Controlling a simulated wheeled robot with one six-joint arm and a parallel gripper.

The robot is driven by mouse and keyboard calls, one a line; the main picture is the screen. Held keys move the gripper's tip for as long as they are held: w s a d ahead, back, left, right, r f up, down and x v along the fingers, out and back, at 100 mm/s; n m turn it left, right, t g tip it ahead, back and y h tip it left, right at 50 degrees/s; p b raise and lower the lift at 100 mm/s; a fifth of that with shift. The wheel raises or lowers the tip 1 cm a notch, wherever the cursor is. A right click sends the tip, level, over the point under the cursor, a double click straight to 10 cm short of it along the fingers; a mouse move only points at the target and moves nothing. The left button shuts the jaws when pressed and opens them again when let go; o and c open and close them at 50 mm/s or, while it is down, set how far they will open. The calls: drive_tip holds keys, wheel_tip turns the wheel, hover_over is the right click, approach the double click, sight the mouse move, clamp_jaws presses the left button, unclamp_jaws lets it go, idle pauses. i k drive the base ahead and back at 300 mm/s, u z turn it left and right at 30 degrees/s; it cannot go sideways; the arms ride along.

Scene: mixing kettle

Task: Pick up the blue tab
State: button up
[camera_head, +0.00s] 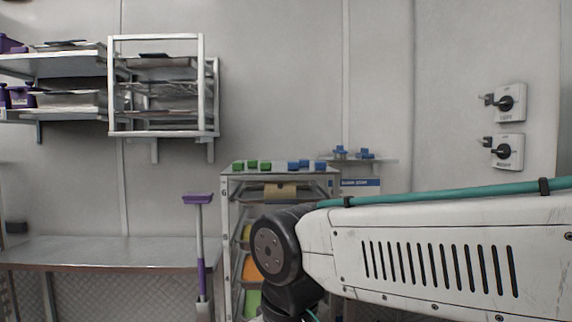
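Several small blue tabs sit in a group on the right half of the top of a metal rack (226,182). One blue tab (293,166) is at the left of this group and another blue tab (320,165) is at its right. Which one is meant cannot be told. Green tabs (238,167) sit on the left half of the same top. My arm reaches in from the right, in front of the rack's lower right part. My gripper is not visible; the arm runs out of the bottom of the picture.
Blue fittings (365,154) stand on a small wall shelf (388,161) right of the rack. A purple-headed squeegee (198,199) stands left of the rack, beside a largely bare metal table (110,251). Wall shelves (60,66) hang at upper left.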

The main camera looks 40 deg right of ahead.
sight(318, 166)
drive_tip(key=i, duration=1.5)
drive_tip(key=u, duration=2.1)
drive_tip(key=i, duration=0.9)
drive_tip(key=z, duration=3)
